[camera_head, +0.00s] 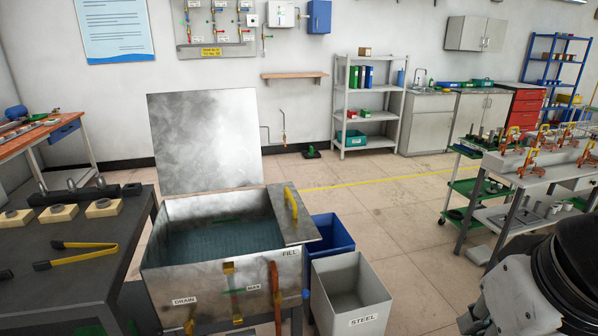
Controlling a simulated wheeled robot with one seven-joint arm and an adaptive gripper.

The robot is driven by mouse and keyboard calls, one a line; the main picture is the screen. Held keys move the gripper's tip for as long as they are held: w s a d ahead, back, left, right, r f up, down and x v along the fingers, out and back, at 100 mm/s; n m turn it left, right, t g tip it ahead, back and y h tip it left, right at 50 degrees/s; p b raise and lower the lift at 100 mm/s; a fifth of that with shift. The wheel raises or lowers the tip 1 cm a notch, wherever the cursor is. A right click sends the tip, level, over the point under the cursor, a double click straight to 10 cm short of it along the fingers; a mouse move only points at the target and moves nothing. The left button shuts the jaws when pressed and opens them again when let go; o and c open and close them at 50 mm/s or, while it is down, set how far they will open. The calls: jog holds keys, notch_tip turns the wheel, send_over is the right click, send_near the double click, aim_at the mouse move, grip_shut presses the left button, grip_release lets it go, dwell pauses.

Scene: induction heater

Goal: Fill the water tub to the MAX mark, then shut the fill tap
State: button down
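The metal water tub (165,270) stands in the middle foreground with its lid plate raised behind it. Blue-green water (225,240) lies inside, below the rim. A MAX label (254,287) is on the front wall, beside a brass gauge fitting (229,275); the level against the mark is too small to read. A FILL label (290,253) is at the right front corner. A small blue part (306,294) sits below it; I cannot tell whether it is the tap handle or how it is turned. A DRAIN label (185,301) is at the front left. My gripper is not in view.
My arm shows at the lower right. A blue bin (335,230) and a grey STEEL bin (350,290) stand right of the tub. A dark bench (70,285) with yellow tongs (85,252) is on the left. Floor is free behind the bins.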

aim_at(306, 293)
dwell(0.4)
